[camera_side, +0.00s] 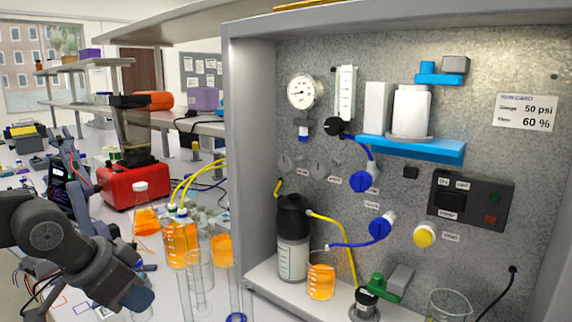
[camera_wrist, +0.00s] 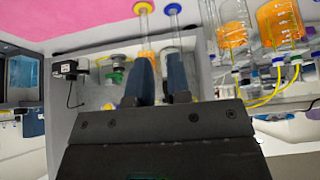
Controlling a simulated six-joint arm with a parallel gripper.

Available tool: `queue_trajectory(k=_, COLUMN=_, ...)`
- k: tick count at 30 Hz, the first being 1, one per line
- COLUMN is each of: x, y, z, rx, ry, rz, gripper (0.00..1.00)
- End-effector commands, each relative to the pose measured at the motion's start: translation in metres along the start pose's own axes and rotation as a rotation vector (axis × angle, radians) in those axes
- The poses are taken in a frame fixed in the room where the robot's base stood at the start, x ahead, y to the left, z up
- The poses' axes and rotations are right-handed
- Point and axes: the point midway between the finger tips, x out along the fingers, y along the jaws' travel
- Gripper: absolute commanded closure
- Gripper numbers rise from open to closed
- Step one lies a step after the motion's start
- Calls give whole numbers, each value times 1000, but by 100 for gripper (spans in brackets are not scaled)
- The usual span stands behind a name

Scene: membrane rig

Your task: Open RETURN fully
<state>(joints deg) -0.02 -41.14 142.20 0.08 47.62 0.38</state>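Two blue valves, an upper one (camera_side: 362,181) and a lower one (camera_side: 380,229), are on the grey metal panel in the side view. The small labels are too blurred for me to tell which is RETURN. My gripper (camera_side: 137,298) is at the lower left, well away from the panel and in front of the bench; its fingers are not clear there. In the wrist view, my gripper (camera_wrist: 160,62) has two dark blue-grey fingers apart, with nothing held between them.
Tall glass cylinders (camera_side: 197,285) stand between my arm and the rig. Flasks of orange liquid (camera_side: 180,245), a red mixer (camera_side: 135,185), a dark bottle (camera_side: 293,225) and an orange beaker (camera_side: 321,283) are nearby. A blue shelf (camera_side: 415,148) and yellow knob (camera_side: 424,235) project from the panel.

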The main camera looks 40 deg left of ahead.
Motion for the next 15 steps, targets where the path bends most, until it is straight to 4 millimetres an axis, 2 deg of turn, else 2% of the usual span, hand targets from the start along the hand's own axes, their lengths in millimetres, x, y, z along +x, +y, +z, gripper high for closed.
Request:
queue_trajectory(k=1, x=4, y=0, z=-16, rx=6, ry=43, rz=-2, gripper=78)
queue_trajectory(k=5, x=14, y=-2, z=-77, rx=32, ry=237, rz=-12, gripper=66)
queue_trajectory(k=9, x=24, y=-4, z=-152, rx=68, ry=489, rz=-29, gripper=52)
queue_trajectory(k=12, x=28, y=-5, z=-198, rx=91, ry=663, rz=-44, gripper=43)
queue_trajectory(k=15, x=30, y=-5, z=-233, rx=112, ry=812, rz=-60, gripper=33)
